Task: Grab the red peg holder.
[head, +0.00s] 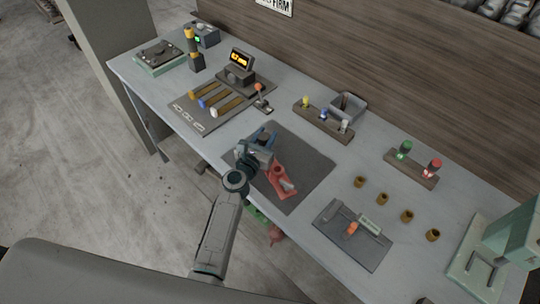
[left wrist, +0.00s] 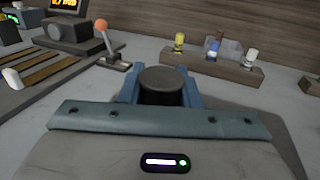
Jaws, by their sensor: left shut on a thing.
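My left gripper (head: 264,138), with blue fingers, is over the far left part of the dark mat. In the left wrist view its fingers (left wrist: 162,88) are closed around a dark, round-topped cylinder (left wrist: 163,80). A red piece with a pale cylindrical part (head: 281,181) lies on the mat just nearer than the gripper, apart from the fingertips; I cannot tell whether it is a peg holder. A wooden block (head: 411,169) at the right carries a green peg (head: 404,149) and a red peg (head: 434,168). My right gripper does not show.
Another wooden block (head: 322,123) holds yellow, blue and white pegs, with a grey bin (head: 348,108) behind it. A joystick (head: 261,97) stands left of it. Several brown cups (head: 383,198) and a dark panel with an orange knob (head: 352,229) are at the right.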

